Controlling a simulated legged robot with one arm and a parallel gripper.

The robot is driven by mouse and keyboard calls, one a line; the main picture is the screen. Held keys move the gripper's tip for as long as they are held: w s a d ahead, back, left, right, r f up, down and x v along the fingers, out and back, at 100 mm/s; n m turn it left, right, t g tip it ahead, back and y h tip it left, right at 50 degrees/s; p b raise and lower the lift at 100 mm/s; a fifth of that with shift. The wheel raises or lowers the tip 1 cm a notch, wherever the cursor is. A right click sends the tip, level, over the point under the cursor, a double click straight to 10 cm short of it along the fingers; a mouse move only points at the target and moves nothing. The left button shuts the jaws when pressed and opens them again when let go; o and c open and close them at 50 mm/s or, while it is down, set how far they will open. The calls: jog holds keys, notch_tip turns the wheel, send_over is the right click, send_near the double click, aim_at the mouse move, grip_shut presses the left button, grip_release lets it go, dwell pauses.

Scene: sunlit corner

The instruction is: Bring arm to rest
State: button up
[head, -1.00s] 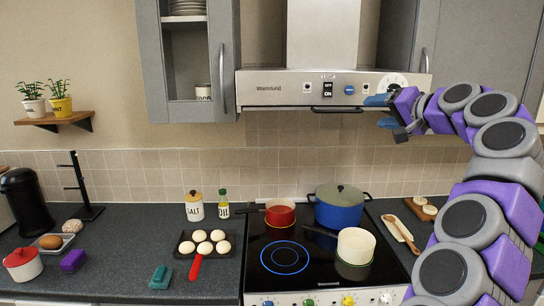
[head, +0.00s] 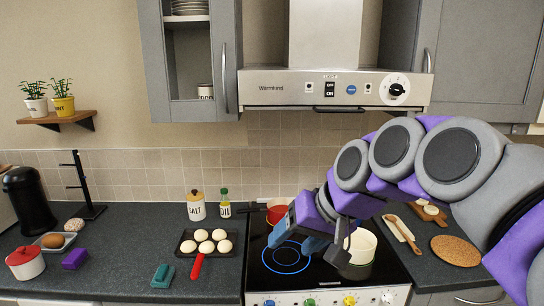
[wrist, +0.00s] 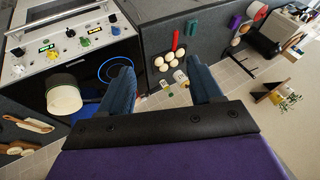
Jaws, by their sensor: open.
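My gripper (head: 292,241) is in front of the stove in the head view, pointing down and to the left above the cooktop. In the wrist view its two blue fingers (wrist: 162,90) stand apart with nothing between them. The purple and grey arm comes in from the right edge and arches over the right counter. It hides the blue pot in the head view and covers part of the red pan (head: 277,213).
The cooktop (head: 262,276) holds a cream pot (head: 361,247). A tray of white rounds (head: 186,246) lies left of it. The range hood (head: 270,90) hangs above. The right counter has a wooden spoon (head: 400,232) and a round cork mat (head: 456,251).

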jog(key=s+d+f+g+h, duration=0.3)
jog(key=s+d+f, duration=0.2)
jog(key=s+f, duration=0.6)
jog(key=s+d+f+m+g+h, duration=0.1)
jog(key=s+d+f, duration=0.3)
jog(key=s+f, duration=0.7)
jog(key=s+g+h, duration=0.1)
jog(key=s, duration=0.4)
jog(key=shift+d+g+h, duration=0.35)
jog(key=shift+g+h, duration=0.05)
